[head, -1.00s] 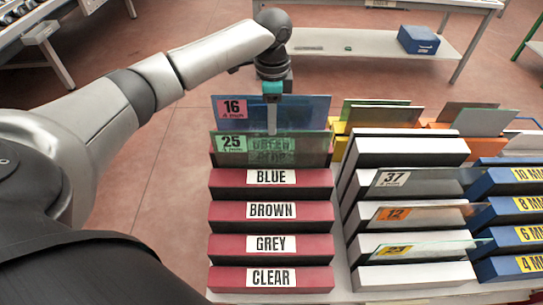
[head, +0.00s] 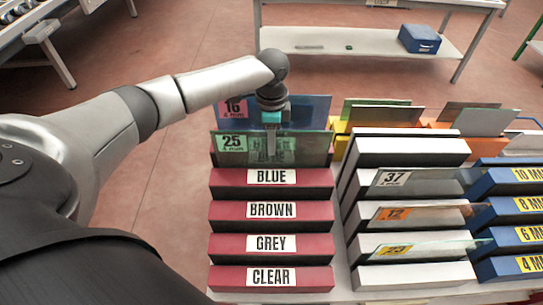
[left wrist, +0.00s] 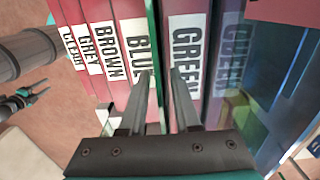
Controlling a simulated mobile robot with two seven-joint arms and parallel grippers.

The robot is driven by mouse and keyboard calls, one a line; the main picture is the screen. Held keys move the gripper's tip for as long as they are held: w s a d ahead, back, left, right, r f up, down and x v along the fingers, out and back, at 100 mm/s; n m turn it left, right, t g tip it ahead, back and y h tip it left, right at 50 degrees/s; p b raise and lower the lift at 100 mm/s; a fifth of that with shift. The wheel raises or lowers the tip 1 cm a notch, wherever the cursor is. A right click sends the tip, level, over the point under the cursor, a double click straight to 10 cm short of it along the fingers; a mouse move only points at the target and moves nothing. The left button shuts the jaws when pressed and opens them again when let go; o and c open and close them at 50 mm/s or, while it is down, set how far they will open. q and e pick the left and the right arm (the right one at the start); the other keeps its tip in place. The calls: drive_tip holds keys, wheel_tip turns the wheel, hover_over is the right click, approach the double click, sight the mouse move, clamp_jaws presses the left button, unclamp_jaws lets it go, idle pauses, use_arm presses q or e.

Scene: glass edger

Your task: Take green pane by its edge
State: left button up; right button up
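The green pane (head: 314,148) stands upright in the rack's rear part behind the BLUE block, with a green tag reading 25. The GREEN label shows through it. In the left wrist view, the green pane (left wrist: 153,30) is a thin green edge between the BLUE and GREEN labels. My left gripper (head: 271,155) points down at the middle of the pane's top edge. In the left wrist view, its fingers (left wrist: 161,75) are open, one on each side of the green edge. Whether either finger touches the glass cannot be told.
A blue pane (head: 308,108) tagged 16 stands just behind the green one. Red blocks (head: 318,215) labelled BROWN, GREY and CLEAR lie in front. White slots with panes (head: 415,182) and blue blocks (head: 505,205) stand at right. Open floor lies at left.

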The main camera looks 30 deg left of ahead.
use_arm(q)
clamp_jaws()
drive_tip(key=shift+r, duration=0.1)
idle(1.0)
